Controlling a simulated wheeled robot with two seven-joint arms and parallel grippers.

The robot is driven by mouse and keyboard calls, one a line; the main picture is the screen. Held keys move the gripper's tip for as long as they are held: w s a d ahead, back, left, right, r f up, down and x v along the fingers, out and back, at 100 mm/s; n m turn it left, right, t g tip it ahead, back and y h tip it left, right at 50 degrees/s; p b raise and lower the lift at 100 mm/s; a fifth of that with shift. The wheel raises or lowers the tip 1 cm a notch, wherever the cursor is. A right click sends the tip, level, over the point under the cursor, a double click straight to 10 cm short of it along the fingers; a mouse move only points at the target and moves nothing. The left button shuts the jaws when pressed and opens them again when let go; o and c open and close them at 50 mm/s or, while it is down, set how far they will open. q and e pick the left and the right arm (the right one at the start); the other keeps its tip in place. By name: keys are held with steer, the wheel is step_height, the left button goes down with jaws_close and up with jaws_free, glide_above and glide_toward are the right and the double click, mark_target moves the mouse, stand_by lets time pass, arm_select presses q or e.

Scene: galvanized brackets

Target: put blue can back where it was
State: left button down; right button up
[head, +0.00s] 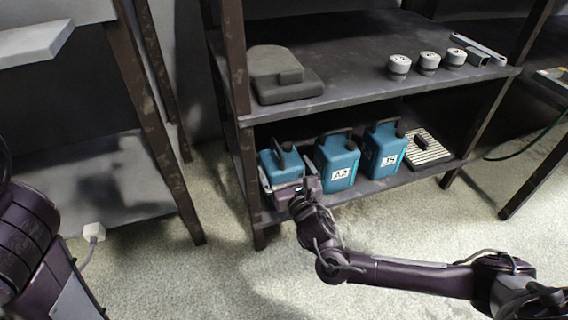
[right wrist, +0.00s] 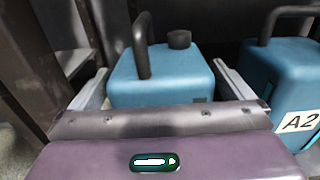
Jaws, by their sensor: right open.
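Three blue cans with dark handles and caps stand upright in a row on the lower shelf (head: 352,191). The left blue can (head: 288,163) is at the shelf's left end, the middle blue can (head: 337,160) bears the label A2, and the right blue can (head: 384,150) has a white label. My right gripper (head: 289,177) is open at the left can. In the right wrist view the left can (right wrist: 160,80) stands between the two spread fingers, with small gaps visible beside it. Its lower front is hidden by my gripper. My left gripper is not in view.
A slatted tray (head: 427,148) lies right of the cans. The upper shelf (head: 345,75) holds a dark grey block (head: 284,76), several small grey pieces, and a bar (head: 478,48). Shelf posts (head: 247,175) stand close left of the left can. The floor in front is clear.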

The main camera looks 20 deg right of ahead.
steer(key=s+p, duration=0.1)
steer(key=s, duration=0.1)
steer(key=s+p, duration=0.1)
steer(key=s, duration=0.2)
steer(key=s+p, duration=0.2)
steer(key=shift+s+d+r, duration=0.1)
steer(key=shift+s+r, duration=0.1)
steer(key=shift+r, duration=0.1)
steer(key=s, duration=0.1)
steer(key=s+p, duration=0.1)
steer(key=s, duration=0.1)
steer(key=shift+s+f, duration=0.15)
steer(key=shift+f, duration=0.1)
steer(key=shift+d, duration=0.1)
